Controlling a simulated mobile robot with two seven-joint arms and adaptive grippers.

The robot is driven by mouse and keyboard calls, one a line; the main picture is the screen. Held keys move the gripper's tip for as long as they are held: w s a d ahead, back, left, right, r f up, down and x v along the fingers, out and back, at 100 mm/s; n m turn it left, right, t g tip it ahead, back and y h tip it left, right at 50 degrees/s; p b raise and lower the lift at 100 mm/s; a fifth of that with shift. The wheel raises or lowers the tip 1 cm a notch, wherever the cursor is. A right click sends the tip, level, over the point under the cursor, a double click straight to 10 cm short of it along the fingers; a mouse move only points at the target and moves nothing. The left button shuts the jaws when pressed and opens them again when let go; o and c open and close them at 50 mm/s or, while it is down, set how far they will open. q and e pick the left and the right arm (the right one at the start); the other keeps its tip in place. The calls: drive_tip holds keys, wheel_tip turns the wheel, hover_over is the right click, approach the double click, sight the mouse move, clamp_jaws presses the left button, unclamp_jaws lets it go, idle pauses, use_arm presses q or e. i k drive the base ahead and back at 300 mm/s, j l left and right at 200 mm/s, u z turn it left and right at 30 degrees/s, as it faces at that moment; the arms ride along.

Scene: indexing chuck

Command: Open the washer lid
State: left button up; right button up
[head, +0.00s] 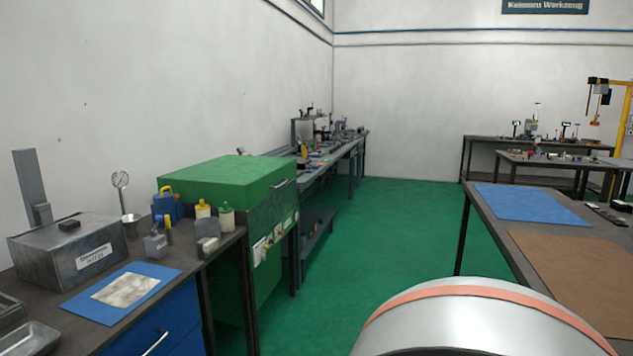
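A green cabinet-like machine (262,270) with a thick green lid (225,178) stands at left centre, past the near workbench; it looks like the washer. Its lid lies flat and looks shut. A thin handle (281,185) shows near the top of the side facing the aisle. Neither of my grippers is in view.
The near-left workbench (190,266) holds a grey labelled box (50,258), a blue mat (150,291), bottles and small blocks. A long bench (330,152) runs behind the green machine. Tables with mats (533,203) stand at right. The green floor (400,230) between is clear.

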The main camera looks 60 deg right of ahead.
sight(231, 179)
drive_tip(key=z, duration=1.8)
drive_tip(key=i+l+z, duration=0.25)
drive_tip(key=i, duration=1)
drive_tip(key=k+j, duration=0.05)
drive_tip(key=j, duration=0.05)
